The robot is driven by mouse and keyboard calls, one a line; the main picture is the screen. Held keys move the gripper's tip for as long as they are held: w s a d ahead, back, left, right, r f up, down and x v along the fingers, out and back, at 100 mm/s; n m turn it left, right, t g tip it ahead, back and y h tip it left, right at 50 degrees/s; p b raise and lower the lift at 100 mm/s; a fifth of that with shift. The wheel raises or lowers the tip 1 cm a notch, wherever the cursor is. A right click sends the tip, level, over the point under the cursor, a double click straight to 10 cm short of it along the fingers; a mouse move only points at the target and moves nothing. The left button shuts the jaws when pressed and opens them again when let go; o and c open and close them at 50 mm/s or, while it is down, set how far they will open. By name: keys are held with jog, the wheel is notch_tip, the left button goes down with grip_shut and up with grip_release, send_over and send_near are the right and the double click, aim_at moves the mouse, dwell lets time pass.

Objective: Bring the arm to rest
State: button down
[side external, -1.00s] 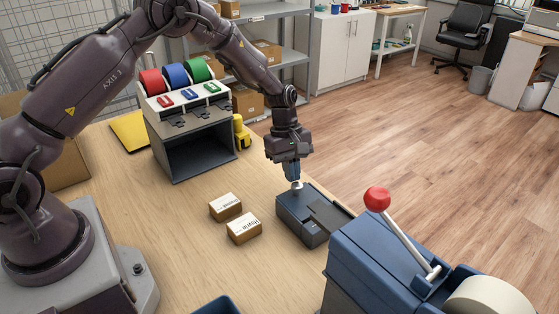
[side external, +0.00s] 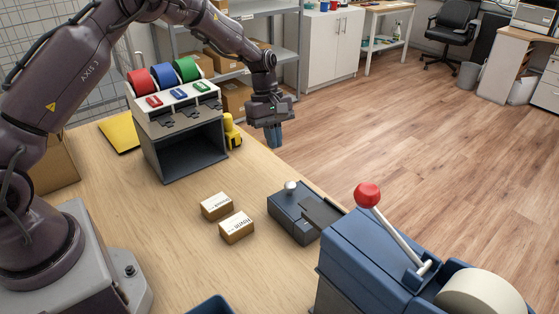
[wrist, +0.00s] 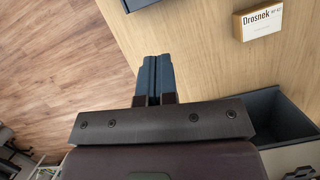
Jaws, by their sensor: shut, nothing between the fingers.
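My gripper (side external: 273,135) hangs in the air near the far edge of the table, right of the tape dispenser unit, with its fingers pointing down. Its blue fingers are together, with nothing between them; they also show side by side in the wrist view (wrist: 154,62). The gripper is apart from the dark grey device with a silver knob (side external: 290,212), which sits on the table nearer the camera. My gripper touches nothing that I can see.
Two small labelled cartons (side external: 216,206) (side external: 236,228) lie on the table. A unit with red, blue and green rolls (side external: 180,120) and a yellow object (side external: 232,134) stand behind. A blue machine with a red-knobbed lever (side external: 367,195) stands at front right.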

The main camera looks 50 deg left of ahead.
jog(key=s+d+r+m+t+y, duration=0.1)
jog(key=s+d+r+m+t, duration=0.1)
jog(key=s+r+m, duration=0.6)
jog(key=s+d+r+m+t+y, duration=0.2)
jog(key=s+r+m, duration=0.6)
jog(key=s+r, duration=0.6)
jog(key=s+d+t, duration=0.1)
jog(key=s+t, duration=0.1)
jog(key=s, duration=0.4)
jog(key=shift+d, duration=0.2)
